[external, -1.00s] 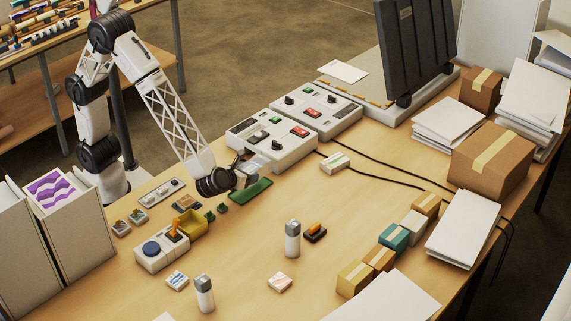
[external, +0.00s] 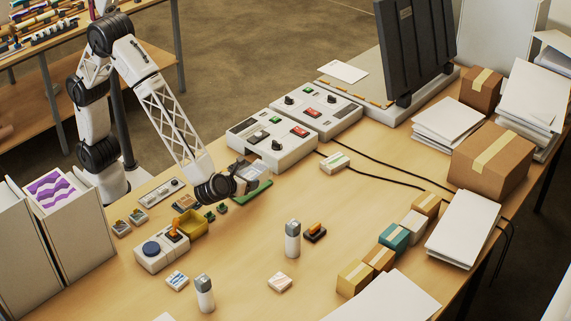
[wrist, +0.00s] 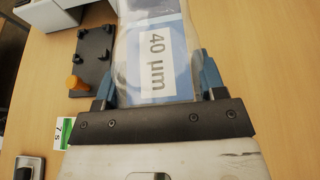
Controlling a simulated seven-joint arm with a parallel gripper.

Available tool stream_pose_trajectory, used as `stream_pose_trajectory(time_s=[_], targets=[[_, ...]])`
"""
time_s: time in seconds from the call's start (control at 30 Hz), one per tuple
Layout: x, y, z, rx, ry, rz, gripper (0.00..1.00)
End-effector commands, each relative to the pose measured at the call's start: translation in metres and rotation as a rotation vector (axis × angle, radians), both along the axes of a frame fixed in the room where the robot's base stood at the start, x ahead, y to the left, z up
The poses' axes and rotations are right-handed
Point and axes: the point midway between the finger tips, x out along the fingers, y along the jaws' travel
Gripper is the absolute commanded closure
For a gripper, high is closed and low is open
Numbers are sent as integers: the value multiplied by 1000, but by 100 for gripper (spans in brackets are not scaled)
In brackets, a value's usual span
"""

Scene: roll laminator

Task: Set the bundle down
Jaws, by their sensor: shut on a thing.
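My gripper (wrist: 157,85) is shut on a clear plastic bundle (wrist: 125,55) with a white label reading "40 µm" and a blue area inside. The blue fingers press on its two sides in the wrist view. In the external view my gripper (external: 243,180) is in front of the two white control boxes, and the bundle (external: 246,167) shows only partly at its tip. A green flat piece (external: 256,190) lies beside and partly behind my gripper. I cannot tell the exact gap between the bundle and the table.
White control boxes (external: 272,140) with cables stand behind. A yellow bin (external: 193,224), a box with a blue button (external: 150,252), two cylinders (external: 292,240) and small cartons (external: 393,238) stand around. A dark bracket with an orange knob (wrist: 93,55) shows left. The middle table is mostly clear.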

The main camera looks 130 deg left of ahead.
Motion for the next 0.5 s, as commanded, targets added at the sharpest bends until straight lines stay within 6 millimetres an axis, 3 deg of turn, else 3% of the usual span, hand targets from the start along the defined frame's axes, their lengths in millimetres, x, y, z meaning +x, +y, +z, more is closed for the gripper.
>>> stream_pose_trajectory(time_s=[0.5], targets=[[90,-122,32,-1,-2,-36,67]])
